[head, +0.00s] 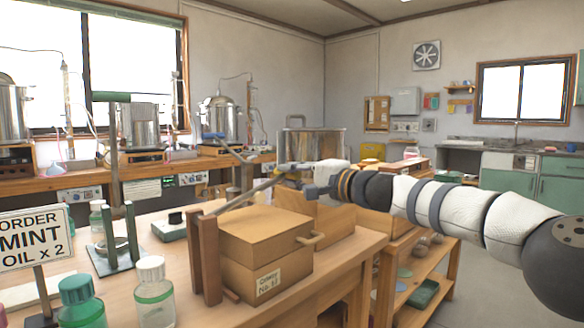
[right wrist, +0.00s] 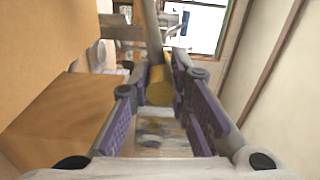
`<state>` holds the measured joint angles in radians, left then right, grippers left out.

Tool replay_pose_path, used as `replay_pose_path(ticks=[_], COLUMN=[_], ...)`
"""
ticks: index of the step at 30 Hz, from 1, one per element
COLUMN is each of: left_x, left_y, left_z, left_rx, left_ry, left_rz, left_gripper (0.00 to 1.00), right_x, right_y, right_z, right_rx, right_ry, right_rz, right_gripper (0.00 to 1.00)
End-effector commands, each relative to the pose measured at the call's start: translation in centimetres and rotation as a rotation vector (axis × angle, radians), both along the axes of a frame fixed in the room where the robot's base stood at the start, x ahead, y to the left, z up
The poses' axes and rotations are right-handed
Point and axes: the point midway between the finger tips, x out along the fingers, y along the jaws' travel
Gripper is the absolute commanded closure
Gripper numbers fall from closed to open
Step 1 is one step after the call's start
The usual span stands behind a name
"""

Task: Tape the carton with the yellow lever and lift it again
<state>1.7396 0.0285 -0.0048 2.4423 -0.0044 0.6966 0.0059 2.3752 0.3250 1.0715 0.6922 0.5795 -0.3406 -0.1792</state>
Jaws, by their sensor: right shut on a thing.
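The brown carton (head: 235,255), with a small printed label, sits on the wooden bench beside upright wooden posts (head: 207,258). Its top looks closed; I cannot make out tape on it. A grey lever bar (head: 245,194) slopes up to the right from the posts, above the carton. My right gripper (head: 288,178) is at the bar's far end, over the carton's back side. In the right wrist view it is shut on the yellow lever grip (right wrist: 160,86), which lies between its fingers. My left gripper is not in view.
Another brown box (head: 335,220) stands behind the carton. Bottles (head: 152,295) and a mint order sign (head: 35,235) stand at the front left. A metal stand (head: 118,245) is left of the posts. A shelf unit (head: 425,265) is at the right, with open floor beyond.

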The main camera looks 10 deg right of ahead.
Motion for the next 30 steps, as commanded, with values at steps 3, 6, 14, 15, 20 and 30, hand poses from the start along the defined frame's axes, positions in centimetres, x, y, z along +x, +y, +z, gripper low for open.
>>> replay_pose_path(ticks=[3,6,14,15,20,30], left_x=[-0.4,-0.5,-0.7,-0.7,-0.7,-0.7], left_y=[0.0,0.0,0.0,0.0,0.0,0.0], left_z=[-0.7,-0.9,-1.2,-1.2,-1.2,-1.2], left_rx=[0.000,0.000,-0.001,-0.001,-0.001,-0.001], left_ry=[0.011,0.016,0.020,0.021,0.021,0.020], left_rz=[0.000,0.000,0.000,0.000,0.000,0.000], left_gripper=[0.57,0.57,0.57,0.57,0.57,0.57], right_x=[0.2,0.2,0.2,0.2,0.2,0.2], right_y=[-0.2,-0.3,-0.3,-0.3,-0.3,-0.3], right_z=[-1.4,-2.1,-2.8,-2.8,-2.8,-2.8], right_rx=[0.046,0.074,0.113,0.114,0.116,0.115], right_ry=[0.033,0.053,0.078,0.079,0.080,0.080], right_rz=[-0.002,-0.002,-0.001,-0.001,0.000,0.000], right_gripper=[1.00,1.00,1.00,1.00,1.00,0.62])
